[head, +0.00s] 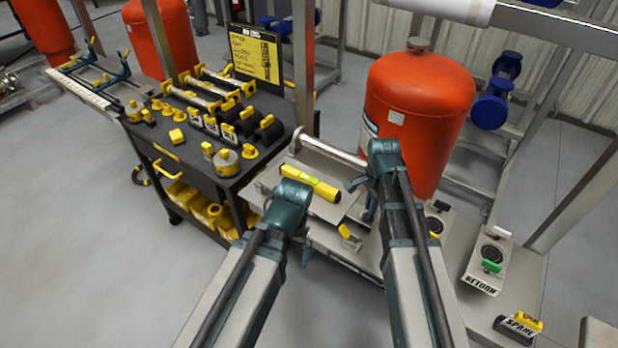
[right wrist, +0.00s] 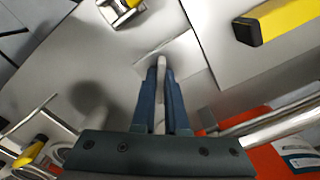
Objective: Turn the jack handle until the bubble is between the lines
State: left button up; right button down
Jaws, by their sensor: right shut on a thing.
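The yellow spirit level (head: 310,183) lies on the grey metal skid frame (head: 328,208), its green vial facing up. The bubble is too small to read against the lines. The level's end (right wrist: 265,25) also shows at the upper right in the right wrist view. My right gripper (head: 368,211) is low beside the level, just right of it. In the right wrist view its fingers (right wrist: 162,75) are shut on a thin light-grey bar, apparently the jack handle (right wrist: 162,62).
A large orange tank (head: 415,120) stands behind my right arm. A black tool cart (head: 245,182) with yellow-marked parts stands at left. A box marked RETORN (head: 486,273) with a green piece, and a SPARE box (head: 517,328), are at right. The floor at left is clear.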

jog(key=shift+m, duration=1.7)
jog(key=shift+m, duration=1.8)
jog(key=shift+m, duration=0.4)
jog(key=c, duration=0.9)
grip_release()
jog(key=shift+c, duration=0.2)
